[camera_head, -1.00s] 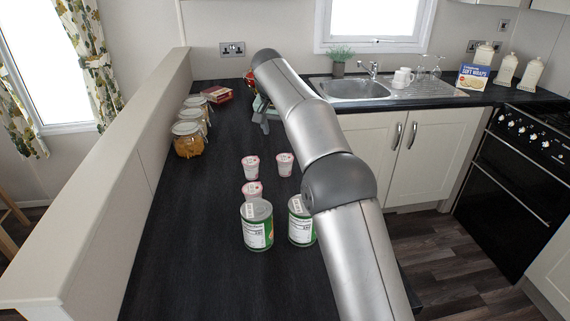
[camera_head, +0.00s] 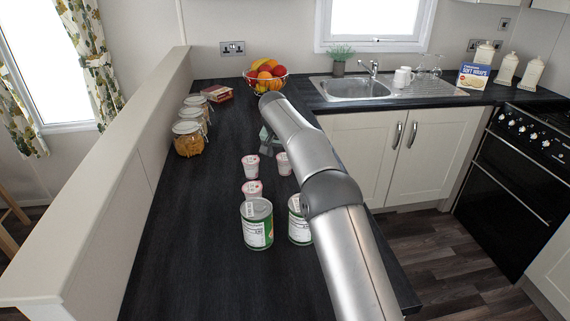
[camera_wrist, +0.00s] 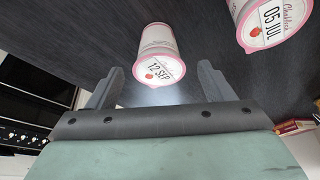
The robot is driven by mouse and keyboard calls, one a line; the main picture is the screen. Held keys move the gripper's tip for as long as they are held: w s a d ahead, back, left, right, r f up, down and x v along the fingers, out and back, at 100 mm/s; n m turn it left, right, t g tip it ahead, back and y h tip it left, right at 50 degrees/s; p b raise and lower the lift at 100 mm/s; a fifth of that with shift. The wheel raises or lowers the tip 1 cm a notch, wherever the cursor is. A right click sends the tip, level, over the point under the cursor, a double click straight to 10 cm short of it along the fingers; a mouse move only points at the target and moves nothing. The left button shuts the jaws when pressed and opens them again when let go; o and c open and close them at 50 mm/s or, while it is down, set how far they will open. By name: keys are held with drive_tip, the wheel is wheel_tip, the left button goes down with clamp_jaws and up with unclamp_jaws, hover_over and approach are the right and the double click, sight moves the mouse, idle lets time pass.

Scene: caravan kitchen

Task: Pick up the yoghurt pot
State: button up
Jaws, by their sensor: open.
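Three white yoghurt pots with pink rims stand on the dark worktop (camera_head: 200,230). In the head view one is at the left (camera_head: 250,166), one at the right (camera_head: 283,165) partly behind my arm, and one nearer (camera_head: 252,189) behind a can. My gripper (camera_head: 268,143) is low over the worktop, just beyond the two far pots. In the wrist view my gripper (camera_wrist: 160,72) is open and empty. A pot marked "12 SEP" (camera_wrist: 158,48) lies in line with the gap between its fingers. A pot marked "05 JUL" (camera_wrist: 268,20) is at the upper right, outside the fingers.
Two green-labelled cans (camera_head: 257,226) (camera_head: 299,222) stand nearest, the right one partly hidden by my arm. Glass jars (camera_head: 188,138) line the left partition. A fruit bowl (camera_head: 265,76) and a red box (camera_head: 217,93) are at the back. The worktop left of the pots is clear.

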sight(285, 157)
drive_tip(key=x, duration=0.4)
drive_tip(key=shift+w+d+f+p, duration=0.1)
drive_tip(key=shift+f+p, duration=0.2)
drive_tip(key=shift+p, duration=0.1)
drive_tip(key=c, duration=1.1)
drive_tip(key=shift+o, duration=0.2)
drive_tip(key=shift+r, duration=0.15)
